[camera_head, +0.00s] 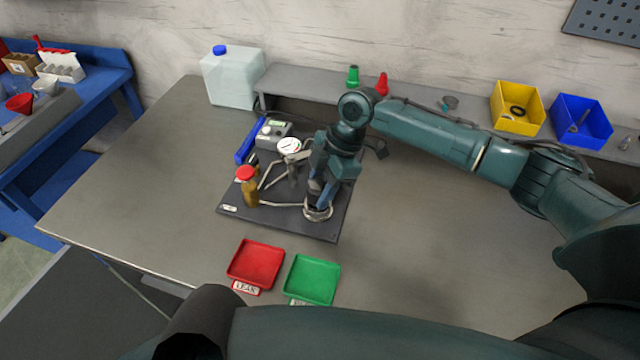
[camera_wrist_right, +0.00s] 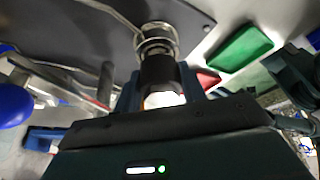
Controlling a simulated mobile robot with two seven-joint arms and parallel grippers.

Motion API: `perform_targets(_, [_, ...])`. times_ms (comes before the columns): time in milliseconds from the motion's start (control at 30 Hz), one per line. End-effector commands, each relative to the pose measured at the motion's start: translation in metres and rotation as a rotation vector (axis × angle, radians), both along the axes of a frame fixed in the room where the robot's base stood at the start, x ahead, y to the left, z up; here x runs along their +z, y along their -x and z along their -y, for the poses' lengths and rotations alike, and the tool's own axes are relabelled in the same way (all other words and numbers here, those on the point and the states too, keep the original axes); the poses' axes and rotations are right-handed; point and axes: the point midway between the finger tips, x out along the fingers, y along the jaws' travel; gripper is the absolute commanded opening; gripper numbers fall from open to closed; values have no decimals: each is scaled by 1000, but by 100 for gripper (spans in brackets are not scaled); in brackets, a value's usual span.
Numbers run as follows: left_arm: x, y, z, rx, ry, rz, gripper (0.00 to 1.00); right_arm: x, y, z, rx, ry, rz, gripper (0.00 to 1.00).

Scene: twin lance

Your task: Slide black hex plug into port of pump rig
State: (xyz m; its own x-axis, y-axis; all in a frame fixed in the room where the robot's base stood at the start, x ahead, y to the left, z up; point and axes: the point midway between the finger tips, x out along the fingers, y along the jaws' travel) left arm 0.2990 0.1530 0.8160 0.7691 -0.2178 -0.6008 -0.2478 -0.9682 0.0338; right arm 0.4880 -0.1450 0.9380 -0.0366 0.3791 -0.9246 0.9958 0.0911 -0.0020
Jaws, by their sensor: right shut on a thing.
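The pump rig sits on a dark base plate (camera_head: 228,203) on the bench, with pipes, a gauge (camera_head: 289,146) and a red-capped brass part (camera_head: 250,190). Its silver ringed port (camera_head: 318,213) is near the plate's front right and also shows in the right wrist view (camera_wrist_right: 157,38). My right gripper (camera_head: 318,192) points down over the port. Its blue fingers are shut on the black plug (camera_wrist_right: 158,70). The plug's end is at the port's ring and lined up with it; how deep it sits is hidden. My left gripper is not in view.
A red tray (camera_head: 256,262) and a green tray (camera_head: 312,279) lie in front of the rig. A white jug (camera_head: 232,76), yellow bin (camera_head: 517,107) and blue bin (camera_head: 581,119) stand at the back. The bench right of the rig is clear below my arm.

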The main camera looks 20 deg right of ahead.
Motion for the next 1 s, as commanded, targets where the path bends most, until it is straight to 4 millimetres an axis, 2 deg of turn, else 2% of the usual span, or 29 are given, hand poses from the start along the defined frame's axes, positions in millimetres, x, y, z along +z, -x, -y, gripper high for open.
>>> perform_targets(733, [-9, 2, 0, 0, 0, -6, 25, -18, 0, 0, -1, -1, 0, 10])
perform_targets(767, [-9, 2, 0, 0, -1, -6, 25, -18, 0, 0, -1, -1, 0, 42])
perform_targets(1000, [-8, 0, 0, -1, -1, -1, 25, -20, 2, 0, 0, 2, -6, 62])
